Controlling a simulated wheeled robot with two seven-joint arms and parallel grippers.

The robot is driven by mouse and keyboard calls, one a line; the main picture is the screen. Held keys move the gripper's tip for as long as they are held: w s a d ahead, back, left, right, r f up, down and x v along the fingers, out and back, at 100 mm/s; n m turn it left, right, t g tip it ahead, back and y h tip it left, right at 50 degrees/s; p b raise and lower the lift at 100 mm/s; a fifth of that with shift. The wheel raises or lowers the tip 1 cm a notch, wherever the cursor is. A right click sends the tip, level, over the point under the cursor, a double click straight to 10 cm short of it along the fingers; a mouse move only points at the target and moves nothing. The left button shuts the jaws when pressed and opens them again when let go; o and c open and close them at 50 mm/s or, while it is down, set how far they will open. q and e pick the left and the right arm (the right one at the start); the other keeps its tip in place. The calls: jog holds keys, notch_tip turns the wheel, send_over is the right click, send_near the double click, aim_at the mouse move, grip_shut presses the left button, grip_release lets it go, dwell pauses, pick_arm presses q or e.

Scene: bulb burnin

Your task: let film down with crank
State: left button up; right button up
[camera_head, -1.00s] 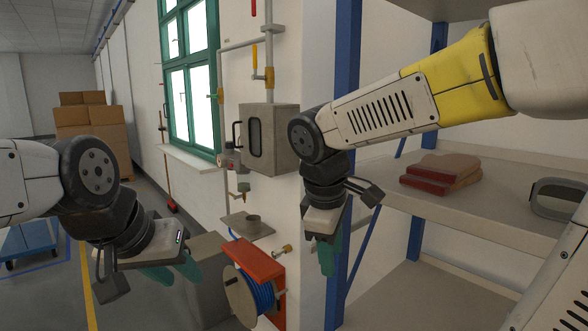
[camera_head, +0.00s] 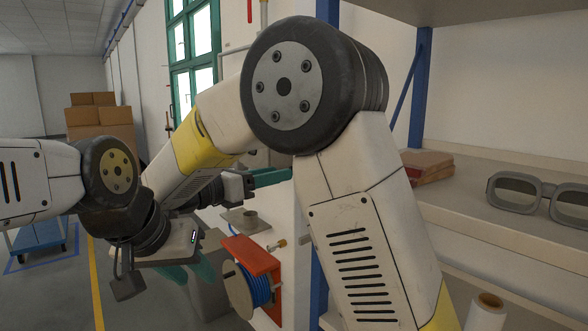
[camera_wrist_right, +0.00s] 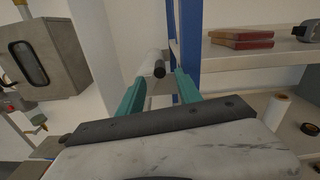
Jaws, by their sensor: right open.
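My right gripper (camera_wrist_right: 158,85) is open in the right wrist view, its two teal fingers apart with nothing between their tips. Beyond them, a pale cylinder with a dark end (camera_wrist_right: 158,68) shows by the wall and blue post; I cannot tell whether it is the crank. In the head view the right gripper (camera_head: 270,177) is partly hidden behind my own arm, with a teal finger pointing right. My left gripper (camera_head: 188,272) hangs at the left, its teal fingers apart and empty. A whitish roll (camera_head: 487,312), possibly film, stands on the lower shelf; it also shows in the right wrist view (camera_wrist_right: 275,111).
A red bracket with a blue hose reel (camera_head: 250,285) is on the wall below a small ledge (camera_head: 244,217). A grey cabinet (camera_wrist_right: 42,55) is at left in the wrist view. Shelves at right hold red-brown blocks (camera_head: 427,165) and goggles (camera_head: 540,197). A blue post (camera_wrist_right: 188,40) stands close by.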

jog(key=x, duration=0.7)
jog(key=shift+w+d, duration=0.15)
jog(key=shift+w, duration=0.05)
grip_shut()
dwell(1.2)
